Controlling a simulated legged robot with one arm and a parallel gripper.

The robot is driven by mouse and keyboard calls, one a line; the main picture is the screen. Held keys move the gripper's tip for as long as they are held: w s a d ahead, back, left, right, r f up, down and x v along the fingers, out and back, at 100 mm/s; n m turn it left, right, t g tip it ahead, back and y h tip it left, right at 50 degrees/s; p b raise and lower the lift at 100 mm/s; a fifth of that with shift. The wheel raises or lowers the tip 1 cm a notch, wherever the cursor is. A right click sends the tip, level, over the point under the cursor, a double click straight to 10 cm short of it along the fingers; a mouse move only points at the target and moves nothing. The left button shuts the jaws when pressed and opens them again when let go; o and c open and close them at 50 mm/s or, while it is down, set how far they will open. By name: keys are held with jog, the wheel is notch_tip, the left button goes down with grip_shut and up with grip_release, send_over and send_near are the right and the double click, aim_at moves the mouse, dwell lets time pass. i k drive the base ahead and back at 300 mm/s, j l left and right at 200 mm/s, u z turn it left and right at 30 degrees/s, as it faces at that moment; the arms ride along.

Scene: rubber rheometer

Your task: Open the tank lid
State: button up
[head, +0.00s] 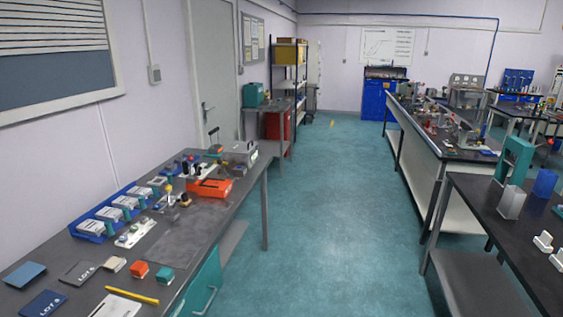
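I cannot tell for sure which object is the tank. A grey box with a pale, clear-looking top (240,151) stands at the far end of the left bench; its top looks shut, but it is small in view. A teal box (253,94) stands on a table farther back by the wall. A tall teal frame-shaped unit (513,160) stands on the right bench, with a grey block (511,202) and a blue block (545,182) by it. My gripper is not in view.
The left bench (163,239) carries blue trays (111,216), an orange case (211,188), small blocks and a yellow pencil (132,294). Benches with equipment line the right side. The teal floor aisle (325,210) between them is clear. A blue cabinet (376,99) stands at the back.

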aim_at(238, 147)
jog(key=i, duration=3.65)
